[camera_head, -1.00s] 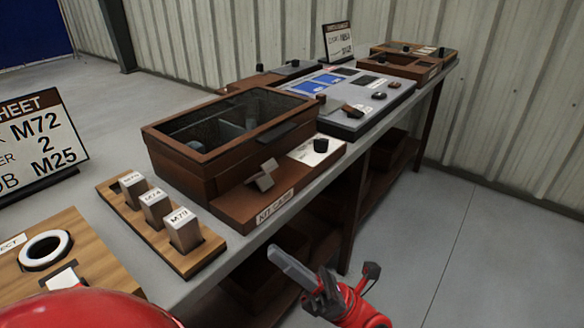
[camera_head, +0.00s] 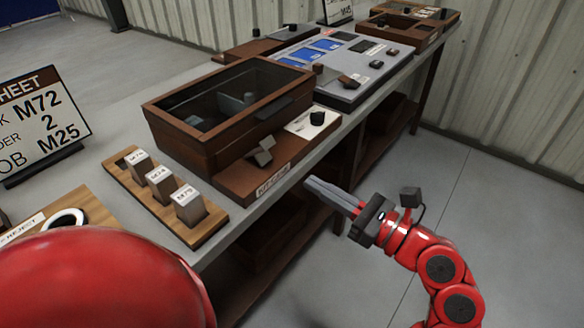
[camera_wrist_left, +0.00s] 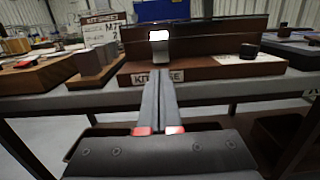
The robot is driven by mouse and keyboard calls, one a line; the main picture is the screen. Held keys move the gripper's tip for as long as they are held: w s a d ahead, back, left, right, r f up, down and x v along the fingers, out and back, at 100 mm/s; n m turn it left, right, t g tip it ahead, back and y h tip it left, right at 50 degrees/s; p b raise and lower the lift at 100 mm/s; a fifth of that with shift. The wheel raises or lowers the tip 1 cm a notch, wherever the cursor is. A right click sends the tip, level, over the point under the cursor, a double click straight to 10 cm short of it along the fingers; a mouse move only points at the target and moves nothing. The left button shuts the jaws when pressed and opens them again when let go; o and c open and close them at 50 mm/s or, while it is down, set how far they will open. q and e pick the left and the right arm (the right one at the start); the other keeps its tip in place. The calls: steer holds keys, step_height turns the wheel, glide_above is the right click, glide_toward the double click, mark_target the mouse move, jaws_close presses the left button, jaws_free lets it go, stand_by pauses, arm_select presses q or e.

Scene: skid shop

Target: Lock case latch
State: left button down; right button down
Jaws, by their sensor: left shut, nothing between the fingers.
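The kit case (camera_head: 190,145) is a brown wooden box with a dark see-through top, and its lid looks down. In front of it, on a brown base labelled KIT CASE, a small grey latch (camera_head: 264,152) stands up at a tilt. The left wrist view shows the latch (camera_wrist_left: 159,42) above the label, straight beyond the fingertips. My left gripper (camera_head: 312,183) is shut and empty, in front of the bench edge, right of and below the latch, apart from it. In the left wrist view its fingers (camera_wrist_left: 160,78) lie together. My right gripper is not seen.
A black knob (camera_head: 317,116) on a white plate sits right of the latch. A wooden rack (camera_head: 190,235) with several labelled blocks is left of the case. A grey panel (camera_head: 345,95) stands farther along the bench. The floor in front is clear.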

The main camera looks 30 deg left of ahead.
mark_target(261, 153)
arm_select(q)
steer(key=a, duration=0.9)
steer(key=shift+w+a+r+b, duration=0.3)
steer(key=shift+r+b, duration=0.05)
steer(key=shift+r, duration=0.15)
steer(key=shift+r+h, duration=0.15)
steer(key=shift+h, duration=0.15)
